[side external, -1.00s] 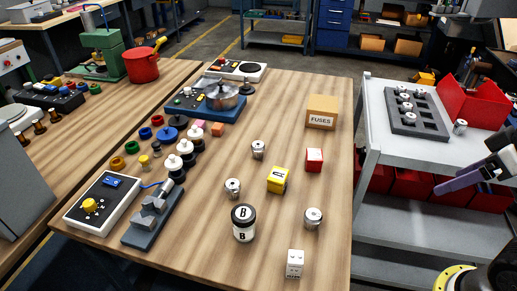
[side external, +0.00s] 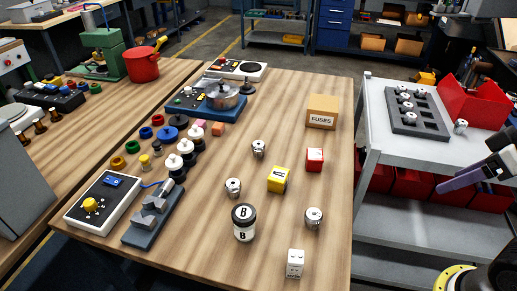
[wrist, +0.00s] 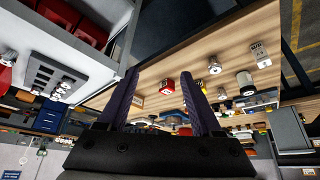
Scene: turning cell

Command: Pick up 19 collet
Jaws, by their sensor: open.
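Several silver collets with dark centres stand on the wooden table: one near the middle (side external: 258,149), one to its lower left (side external: 233,188) and one at the right (side external: 313,218). Others sit in a dark grey tray (side external: 443,131) on the cart, and one stands beside it (side external: 460,127). No size marks are readable, so I cannot tell which is 19. My gripper (wrist: 160,72) is open and empty in the wrist view, with two collets (wrist: 215,66) (wrist: 222,93) beyond its right finger. In the side view only one purple finger shows clearly, at the right edge by the cart.
On the table, a yellow A block (side external: 279,180), a red block (side external: 315,160), a B jar (side external: 243,223), a white block (side external: 295,263) and a fuses box (side external: 322,112) stand around the collets. A red bin (side external: 474,100) is on the cart. Table's right side has bare patches.

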